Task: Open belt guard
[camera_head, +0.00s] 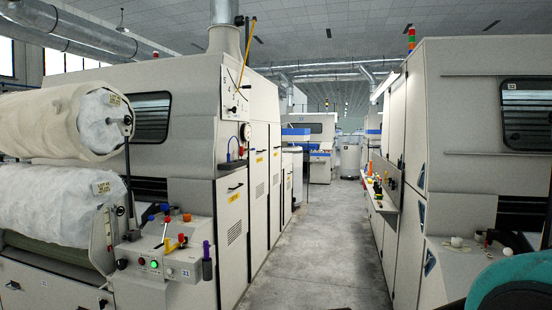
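Tall cream side panels line the left carding machine along the aisle. The nearest panel (232,260) has a black handle (235,188), a yellow label and vent slots, and appears shut. Further panels (259,220) behind it also carry yellow labels and look shut. The labels are too small to read, so I cannot tell which panel is the belt guard. My gripper is not in view. A teal and dark rounded part at the lower right seems to be my own arm.
A control box (165,262) with buttons and coloured-handled tools juts out at the left machine's front corner. White fibre rolls (70,120) sit left of it. The right machine (465,110) has a narrow side shelf (380,196) with small items. The grey aisle floor (318,245) between is clear.

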